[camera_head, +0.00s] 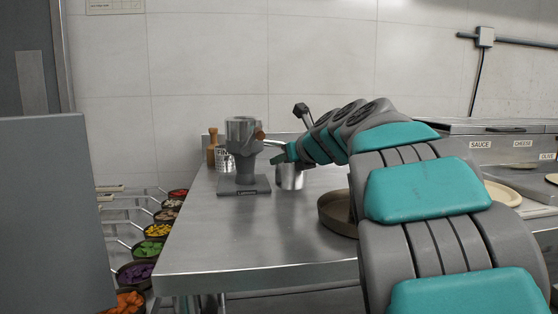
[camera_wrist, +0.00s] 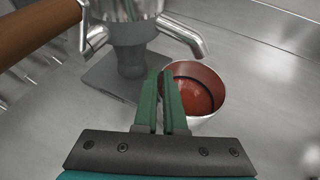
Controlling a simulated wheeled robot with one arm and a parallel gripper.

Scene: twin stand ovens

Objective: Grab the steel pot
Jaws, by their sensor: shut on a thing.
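The steel pot (camera_head: 291,178) is a small silver vessel, upright on the steel table, right of a grey stand device. In the wrist view the pot (camera_wrist: 215,118) holds red sauce. My gripper (camera_wrist: 160,73) is shut on the pot at its left side, with the green fingers close together against it. The exact part between the fingers is hidden. In the head view my gripper (camera_head: 282,156) reaches in from the right, at the height of the pot's top.
The stand device (camera_head: 245,187) with spouts and a wooden handle (camera_wrist: 38,28) is close left of the pot. A round brown pan (camera_head: 336,212) lies nearer me. Ingredient bowls (camera_head: 157,230) line the table's left side. The table's front left is clear.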

